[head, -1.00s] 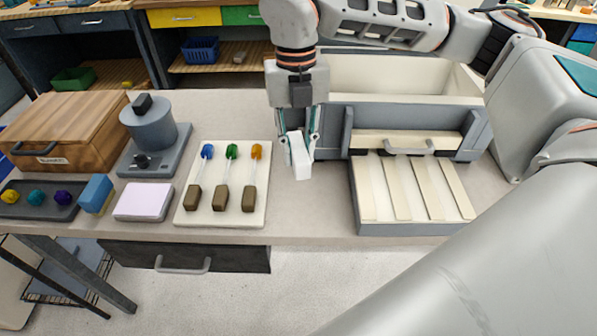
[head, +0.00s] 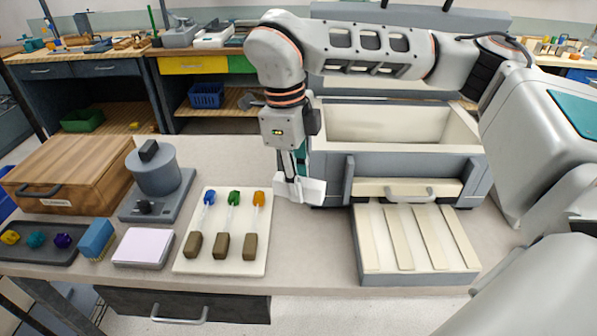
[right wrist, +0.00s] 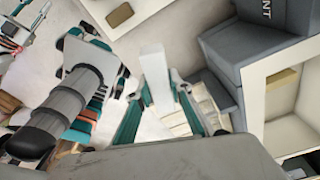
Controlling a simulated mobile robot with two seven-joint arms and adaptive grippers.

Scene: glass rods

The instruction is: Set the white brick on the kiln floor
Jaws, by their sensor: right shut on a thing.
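My right gripper (head: 298,180) is shut on the white brick (head: 309,190) and holds it above the worktop, left of the grey kiln. In the right wrist view the white brick (right wrist: 155,75) stands between the teal fingers of the gripper (right wrist: 160,95). The kiln is a grey box with a cream-lined, open-topped chamber (head: 385,125). Its floor is mostly hidden by the front wall in the head view. A front panel with a handle (head: 410,192) faces me. A grey tray with cream slats (head: 415,240) projects in front of it. My left gripper is out of view.
A white board (head: 220,258) with three colour-tipped rods lies left of the gripper. Further left are a pale pad (head: 143,248), a blue brush (head: 96,238), a grey round device (head: 153,170) and a wooden box (head: 70,170). Bare worktop lies between the board and the slatted tray.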

